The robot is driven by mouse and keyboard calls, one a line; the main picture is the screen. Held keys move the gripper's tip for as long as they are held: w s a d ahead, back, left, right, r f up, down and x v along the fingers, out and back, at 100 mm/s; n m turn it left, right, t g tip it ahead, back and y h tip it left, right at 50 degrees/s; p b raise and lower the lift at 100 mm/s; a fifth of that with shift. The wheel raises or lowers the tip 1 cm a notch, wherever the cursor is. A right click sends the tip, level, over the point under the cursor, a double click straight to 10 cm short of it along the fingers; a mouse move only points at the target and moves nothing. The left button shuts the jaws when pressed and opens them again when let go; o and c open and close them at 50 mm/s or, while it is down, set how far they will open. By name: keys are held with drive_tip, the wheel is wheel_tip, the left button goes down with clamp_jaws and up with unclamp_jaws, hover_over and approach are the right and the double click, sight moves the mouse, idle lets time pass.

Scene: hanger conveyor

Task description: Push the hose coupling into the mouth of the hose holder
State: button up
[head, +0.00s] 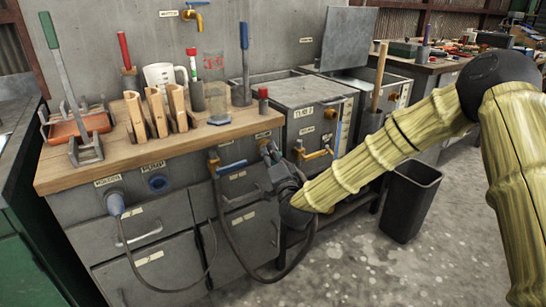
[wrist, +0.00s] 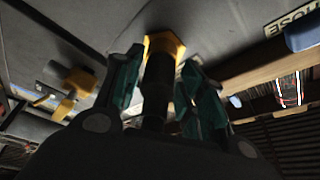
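The hose coupling (wrist: 155,95) is a dark cylinder between my gripper's two fingers in the wrist view. A yellow hexagonal collar (wrist: 163,43) shows at its far end, against the grey cabinet face. I cannot tell whether the collar belongs to the coupling or the holder. My gripper (wrist: 158,85) appears closed on the coupling. In the head view my gripper (head: 268,150) is at the cabinet front, just below the wooden top's right end. It hides most of the hose holder there, and whether the coupling is inside the mouth is hidden. The black hose (head: 240,258) loops low in front of the drawers.
A blue-handled valve (head: 230,167) is close left of my gripper and a yellow tap (head: 318,153) close right. Tools crowd the wooden bench top (head: 130,158). A black bin (head: 410,200) stands at right. The floor in front is open.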

idle(0.3)
drive_tip(key=o, duration=0.6)
drive_tip(key=shift+c, duration=0.2)
drive_tip(key=v, duration=1.2)
